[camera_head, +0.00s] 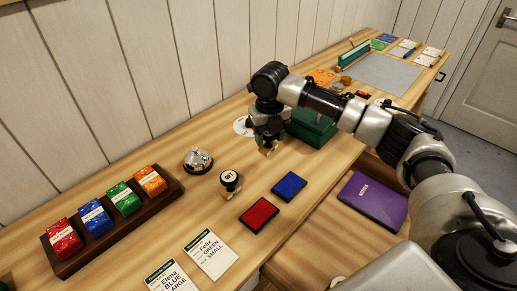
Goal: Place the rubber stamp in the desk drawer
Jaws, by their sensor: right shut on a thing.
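My right gripper (269,146) is above the desk near its middle, pointing down. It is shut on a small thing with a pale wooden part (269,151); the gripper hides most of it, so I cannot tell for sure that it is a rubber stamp. A stamp-like object (230,181), with a black and white top and a wooden part, stands on the desk to the left of and nearer than the gripper. The open desk drawer (318,228) is at the lower right, with a purple notebook (374,200) in it. My left gripper is out of view.
Red (259,215) and blue (289,186) ink pads lie near the desk's front edge. A silver bell (198,161) stands behind. A green box (312,128) is beside the gripper. A wooden rack (171,191) of coloured packets and two cards (211,254) are at left.

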